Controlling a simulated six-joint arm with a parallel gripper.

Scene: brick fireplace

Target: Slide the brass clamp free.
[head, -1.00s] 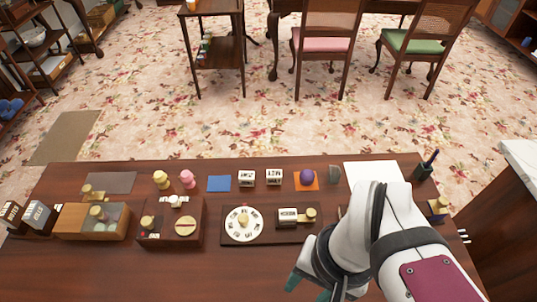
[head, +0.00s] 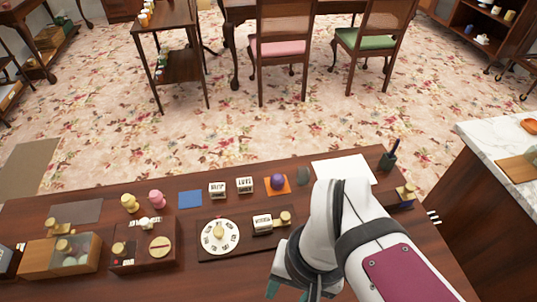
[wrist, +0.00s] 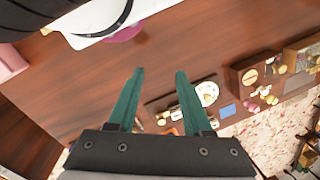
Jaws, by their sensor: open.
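My gripper (wrist: 160,76) is open and empty, with its two teal fingers apart over bare desk in the wrist view. In the head view, its teal tips (head: 288,290) show at the bottom, in front of the dark tray. Several brass pieces are in view, and I cannot tell which is the clamp. One brass piece (head: 405,189) sits on a dark block at the right end of the desk, partly beside my arm. A brass knob (head: 285,217) stands at the end of a white lettered cylinder (head: 262,223) on the dark tray. Another brass piece (head: 51,223) is at the far left.
The dark tray (head: 205,254) also holds a white dial (head: 219,235). To its left are a wooden box with a brass disc (head: 160,247) and a glass-topped box (head: 75,262). White paper (head: 343,172) and a pen holder (head: 388,160) are at the back right. The front desk is bare.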

